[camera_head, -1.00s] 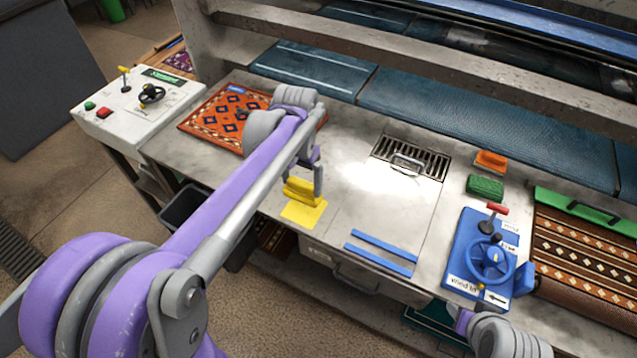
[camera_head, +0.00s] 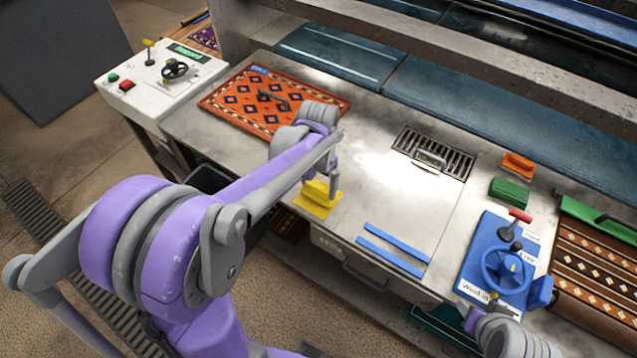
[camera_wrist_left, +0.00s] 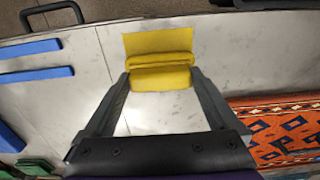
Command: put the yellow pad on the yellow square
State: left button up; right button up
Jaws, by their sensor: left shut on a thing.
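My left gripper (camera_head: 321,188) points down at the worktable's front edge and is shut on the yellow pad (camera_head: 318,194). In the left wrist view the pad (camera_wrist_left: 160,78) sits between the two fingertips (camera_wrist_left: 160,84). The flat yellow square (camera_head: 310,208) lies on the metal tabletop under the pad. The pad overlaps part of it, and the rest (camera_wrist_left: 158,42) shows beyond the pad in the left wrist view. I cannot tell whether pad and square touch. Part of my right arm shows at the bottom right; its fingers are not clear.
An orange patterned rug (camera_head: 240,104) lies left of the gripper. Two blue strips (camera_head: 392,250), a drain grate (camera_head: 433,152), a green block (camera_head: 508,193), an orange block (camera_head: 518,165) and a blue control panel (camera_head: 495,262) are to the right. The tabletop between is clear.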

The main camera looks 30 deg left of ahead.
aim_at(319, 185)
pick_arm(q)
jog(key=shift+f, duration=0.25)
jog(key=o, duration=1.1)
jog(key=shift+r, duration=0.6)
notch_tip(319, 185, up, 11)
jog(key=s+d+f+t, duration=0.2)
jog(key=s, duration=0.2)
jog(key=s+d+f+t, duration=0.2)
jog(key=s, duration=0.2)
jog(key=s+d+f+t+p, duration=0.1)
jog(key=s+d+f+t, duration=0.1)
jog(key=s, duration=0.3)
jog(key=shift+d+f+n, duration=0.4)
jog(key=shift+d+f, duration=0.05)
jog(key=shift+f, duration=0.05)
